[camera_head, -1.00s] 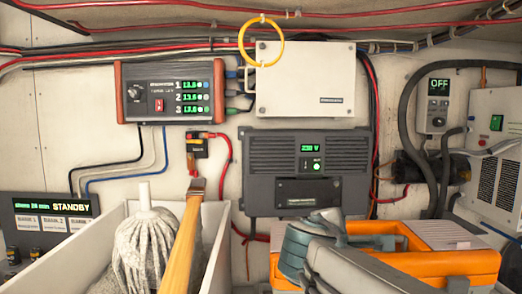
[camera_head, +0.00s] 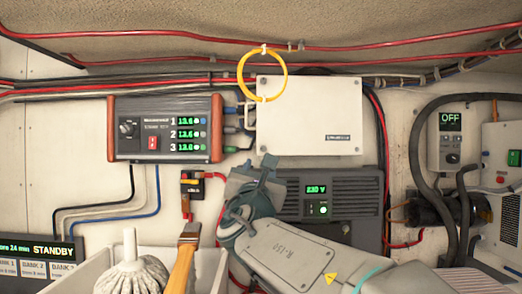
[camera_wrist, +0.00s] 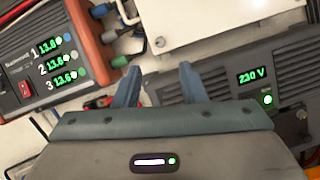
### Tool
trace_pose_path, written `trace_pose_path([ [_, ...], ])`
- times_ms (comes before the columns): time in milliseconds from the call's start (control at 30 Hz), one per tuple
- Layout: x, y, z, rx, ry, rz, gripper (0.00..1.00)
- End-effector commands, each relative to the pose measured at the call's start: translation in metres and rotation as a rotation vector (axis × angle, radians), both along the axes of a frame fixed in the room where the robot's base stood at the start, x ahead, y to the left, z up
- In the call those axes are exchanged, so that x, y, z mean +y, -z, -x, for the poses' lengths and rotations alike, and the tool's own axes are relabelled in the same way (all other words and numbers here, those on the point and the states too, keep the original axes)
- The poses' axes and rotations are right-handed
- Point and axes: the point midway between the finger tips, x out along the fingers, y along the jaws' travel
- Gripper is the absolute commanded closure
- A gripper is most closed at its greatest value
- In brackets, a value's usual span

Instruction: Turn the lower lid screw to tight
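The white box (camera_head: 308,115) with its flat lid is on the wall in the upper middle of the head view. In the wrist view, the white lid (camera_wrist: 205,18) fills the top right, and a small round metal screw head (camera_wrist: 160,42) shows near its lower left corner. Its slot and how tight it is are too small to tell. My gripper (camera_wrist: 160,85) is open and empty, its two fingers apart and pointing toward the lid's lower edge. In the head view, my gripper (camera_head: 258,172) is just below the box's lower left corner, in front of the grey unit.
The grey unit (camera_head: 350,190) reading 230 V is below the box. The charger (camera_head: 166,128) with red ends is at left, with cables between. A yellow ring (camera_head: 262,76) hangs over the box's top left. A mop (camera_head: 132,272) and wooden handle (camera_head: 182,262) stand in front.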

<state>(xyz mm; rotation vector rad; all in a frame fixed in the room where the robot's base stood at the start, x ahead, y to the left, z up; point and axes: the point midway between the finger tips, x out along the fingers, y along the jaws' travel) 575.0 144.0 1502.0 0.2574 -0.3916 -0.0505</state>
Motion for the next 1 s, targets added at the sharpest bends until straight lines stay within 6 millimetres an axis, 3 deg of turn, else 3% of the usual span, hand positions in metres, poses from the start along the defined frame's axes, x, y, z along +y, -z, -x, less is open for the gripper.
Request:
trace_pose_path([
  [200, -0.004, -0.02, -0.044, 0.002, -0.001, 0.0, 0.62],
  [400, -0.006, -0.031, -0.072, 0.002, -0.002, -0.001, 0.62],
  [600, -0.007, -0.035, -0.086, 0.001, -0.004, -0.002, 0.62],
  [933, -0.007, -0.035, -0.088, 0.001, -0.004, -0.002, 0.62],
  [1000, -0.007, -0.035, -0.088, 0.001, -0.004, -0.002, 0.82],
])
